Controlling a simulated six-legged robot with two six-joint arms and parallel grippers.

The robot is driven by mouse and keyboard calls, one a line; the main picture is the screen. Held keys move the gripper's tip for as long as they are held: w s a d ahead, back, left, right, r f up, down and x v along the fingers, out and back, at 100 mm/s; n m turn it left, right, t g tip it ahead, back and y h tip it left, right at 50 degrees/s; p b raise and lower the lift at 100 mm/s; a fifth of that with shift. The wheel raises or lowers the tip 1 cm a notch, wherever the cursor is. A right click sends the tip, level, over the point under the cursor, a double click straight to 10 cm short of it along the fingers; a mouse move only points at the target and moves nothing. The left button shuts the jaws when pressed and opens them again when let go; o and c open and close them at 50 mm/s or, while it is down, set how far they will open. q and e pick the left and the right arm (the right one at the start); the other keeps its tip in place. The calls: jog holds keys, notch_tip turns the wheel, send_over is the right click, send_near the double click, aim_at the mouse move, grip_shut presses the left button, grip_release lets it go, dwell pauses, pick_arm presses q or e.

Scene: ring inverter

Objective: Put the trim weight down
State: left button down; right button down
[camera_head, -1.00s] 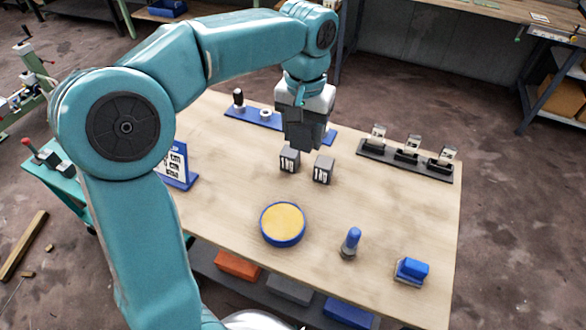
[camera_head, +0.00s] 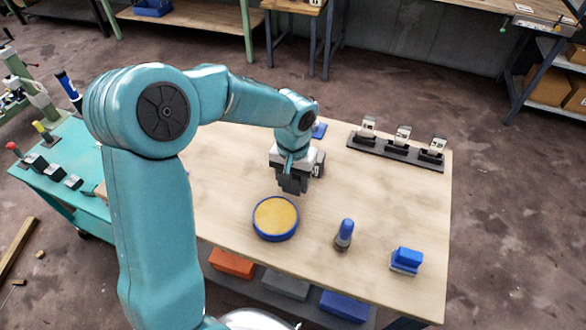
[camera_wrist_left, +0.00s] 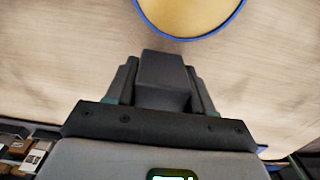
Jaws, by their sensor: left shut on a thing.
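My left gripper (camera_head: 292,186) is shut on a dark grey block, the trim weight (camera_wrist_left: 163,80), which sits between the fingers in the wrist view. In the head view the weight hardly stands out from the dark fingers. The gripper is over the wooden table, just behind a round yellow pad with a blue rim (camera_head: 276,217). The pad also shows ahead of the weight in the wrist view (camera_wrist_left: 190,12). Whether the weight touches the table cannot be told. A second grey weight (camera_head: 318,166) stands behind the gripper, partly hidden. My right gripper is not in view.
A blue-topped upright tool (camera_head: 344,233) and a blue block (camera_head: 406,260) stand to the right of the pad. A dark rack (camera_head: 396,151) with several holders lies at the back right. The table's (camera_head: 390,205) right middle is clear.

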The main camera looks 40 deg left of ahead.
aim_at(294, 187)
pick_arm(q)
notch_tip(294, 187, down, 3)
jog(key=shift+w+a+r, duration=0.1)
jog(key=shift+r, duration=0.05)
jog(key=shift+c, duration=2.1)
grip_release()
